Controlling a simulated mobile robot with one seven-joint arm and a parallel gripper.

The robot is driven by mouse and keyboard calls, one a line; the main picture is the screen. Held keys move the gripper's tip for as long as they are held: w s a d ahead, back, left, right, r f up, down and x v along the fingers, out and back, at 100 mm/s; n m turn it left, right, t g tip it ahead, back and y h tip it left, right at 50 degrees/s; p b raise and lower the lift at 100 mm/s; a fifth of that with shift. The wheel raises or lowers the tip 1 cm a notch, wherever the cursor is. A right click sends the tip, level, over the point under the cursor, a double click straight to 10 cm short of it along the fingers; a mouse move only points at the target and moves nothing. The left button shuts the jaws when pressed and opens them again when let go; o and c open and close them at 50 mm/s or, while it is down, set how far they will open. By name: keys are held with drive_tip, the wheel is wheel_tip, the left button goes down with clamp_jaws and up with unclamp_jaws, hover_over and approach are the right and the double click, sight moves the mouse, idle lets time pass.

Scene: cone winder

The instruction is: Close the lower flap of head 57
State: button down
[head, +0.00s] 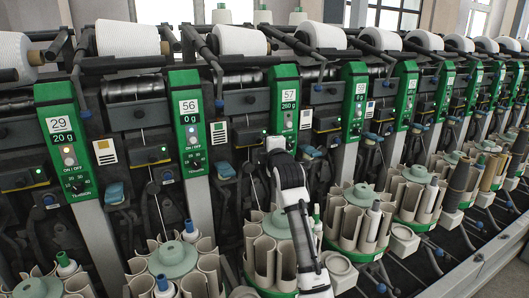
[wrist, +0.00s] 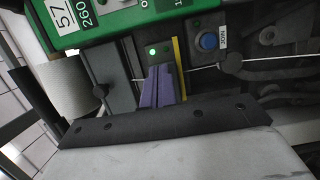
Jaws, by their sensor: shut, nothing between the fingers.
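Head 57 shows its green panel (head: 285,100) with a "57" label in the middle of the head view. Its panel also fills the top left of the wrist view, turned on its side. A dark box with a lit green lamp (wrist: 153,51) lies beside the panel, next to a yellow strip. I cannot tell for sure which part is the lower flap or how far it stands open. My gripper (wrist: 158,72) shows as two purple fingers, shut and empty, their tips close to the lamp box. Contact is not clear. In the head view my white arm hides part of head 57.
A dark plate with a round knob (wrist: 98,90) and a blue button (wrist: 208,40) flank the lamp box. A thin yarn (wrist: 275,60) runs close by. Below head 57 a holder of beige tubes (head: 265,258) stands close to my arm. Neighbouring heads crowd both sides.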

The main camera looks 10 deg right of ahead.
drive_tip(key=shift+w+d+b, duration=0.3)
drive_tip(key=shift+w+b, duration=0.05)
drive_tip(key=shift+w, duration=0.35)
idle(0.4)
